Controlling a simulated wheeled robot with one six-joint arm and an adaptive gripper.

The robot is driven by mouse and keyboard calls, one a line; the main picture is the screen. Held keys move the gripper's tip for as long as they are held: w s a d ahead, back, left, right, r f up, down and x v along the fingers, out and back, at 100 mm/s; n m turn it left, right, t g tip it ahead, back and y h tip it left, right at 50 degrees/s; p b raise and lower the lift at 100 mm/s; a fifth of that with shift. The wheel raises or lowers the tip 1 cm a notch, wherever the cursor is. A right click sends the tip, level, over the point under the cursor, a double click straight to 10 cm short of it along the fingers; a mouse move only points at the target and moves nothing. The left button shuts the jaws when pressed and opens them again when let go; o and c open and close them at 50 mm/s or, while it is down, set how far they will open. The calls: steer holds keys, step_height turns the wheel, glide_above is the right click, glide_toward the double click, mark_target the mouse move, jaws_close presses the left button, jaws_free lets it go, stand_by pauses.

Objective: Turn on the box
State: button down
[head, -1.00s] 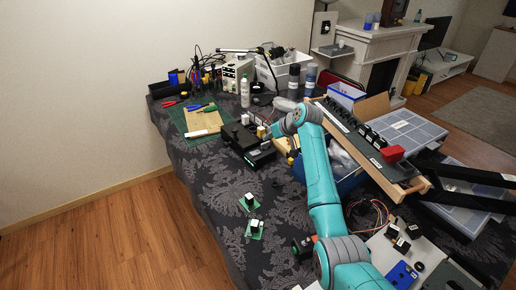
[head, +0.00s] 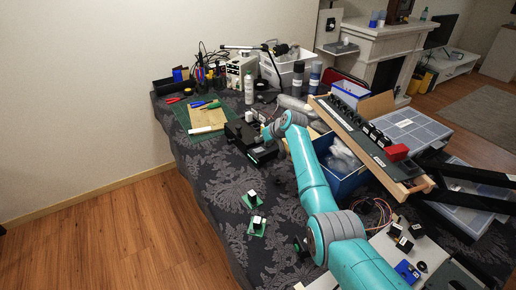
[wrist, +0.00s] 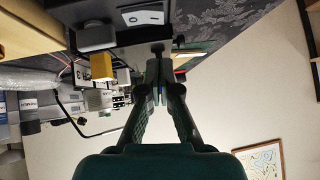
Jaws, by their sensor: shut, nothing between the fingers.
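A black box (head: 238,130) sits on the dark patterned cloth, just right of the green cutting mat. In the wrist view, which looks upside down, a black housing at the top carries a white-marked rocker switch (wrist: 142,16) and a dark round knob. In the head view my gripper (head: 266,134) is at the box's right side, partly hidden by my arm.
A green mat (head: 184,119) with tools lies left of the box. Bottles (head: 249,90) and a white crate (head: 290,66) stand behind. A blue bin (head: 345,182) and a long tilted panel (head: 365,140) crowd the right. Two small green boards (head: 256,226) lie in front.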

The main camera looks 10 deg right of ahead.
mark_target(261, 153)
steer(key=shift+w+a+f, duration=0.2)
steer(key=shift+w+f, duration=0.1)
steer(key=shift+a+f, duration=0.15)
steer(key=shift+f, duration=0.9)
steer(key=shift+a+f, duration=0.1)
steer(key=shift+f, duration=0.95)
steer(key=shift+s+f, duration=0.1)
steer(key=shift+f, duration=0.15)
steer(key=shift+w+d+r, duration=0.3)
steer(key=shift+d, duration=0.35)
